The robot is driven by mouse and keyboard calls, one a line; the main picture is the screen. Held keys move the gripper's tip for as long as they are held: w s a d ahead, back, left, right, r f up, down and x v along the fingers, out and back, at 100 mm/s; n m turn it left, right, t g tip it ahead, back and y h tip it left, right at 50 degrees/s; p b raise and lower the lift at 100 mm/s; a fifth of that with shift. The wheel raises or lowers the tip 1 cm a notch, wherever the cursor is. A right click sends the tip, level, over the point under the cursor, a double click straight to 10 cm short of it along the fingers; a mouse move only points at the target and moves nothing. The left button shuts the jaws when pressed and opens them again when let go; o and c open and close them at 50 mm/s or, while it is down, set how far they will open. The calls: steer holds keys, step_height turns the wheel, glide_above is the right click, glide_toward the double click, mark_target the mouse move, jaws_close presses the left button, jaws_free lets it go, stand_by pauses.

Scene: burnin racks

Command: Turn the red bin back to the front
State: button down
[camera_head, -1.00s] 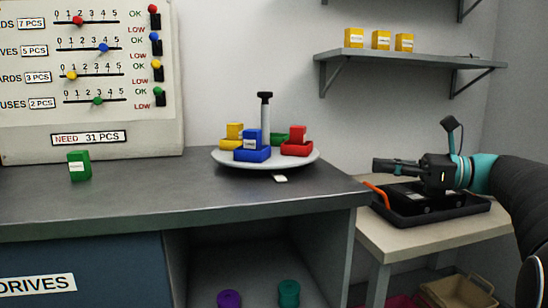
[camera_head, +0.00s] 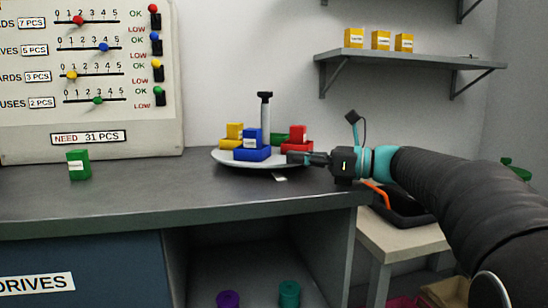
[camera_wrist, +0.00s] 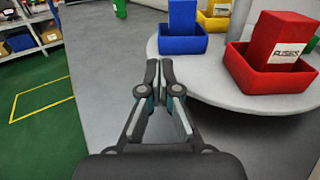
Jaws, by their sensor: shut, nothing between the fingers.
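The round white turntable (camera_head: 232,161) stands on the grey counter with a dark-topped post (camera_head: 265,115) at its middle. The red bin (camera_head: 296,149) is on its right side; a blue bin (camera_head: 252,154) is at the front, yellow (camera_head: 230,144) at the left, green (camera_head: 280,137) behind. In the wrist view the red bin (camera_wrist: 265,75) holds a red box labelled FUSES, right of my gripper. My gripper (camera_head: 293,158) is shut and empty at the turntable's right edge, before the red bin. In the wrist view its fingertips (camera_wrist: 159,70) are together, left of the turntable's rim; contact cannot be told.
A small white tag (camera_head: 279,178) lies on the counter by the turntable. A green box (camera_head: 79,165) stands at the left. A side table with a black tray (camera_head: 405,205) is at right. The counter's front middle is clear.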

mark_target(261, 155)
steer(key=x, duration=0.5)
steer(key=shift+w+a, duration=0.1)
steer(key=shift+a, duration=0.2)
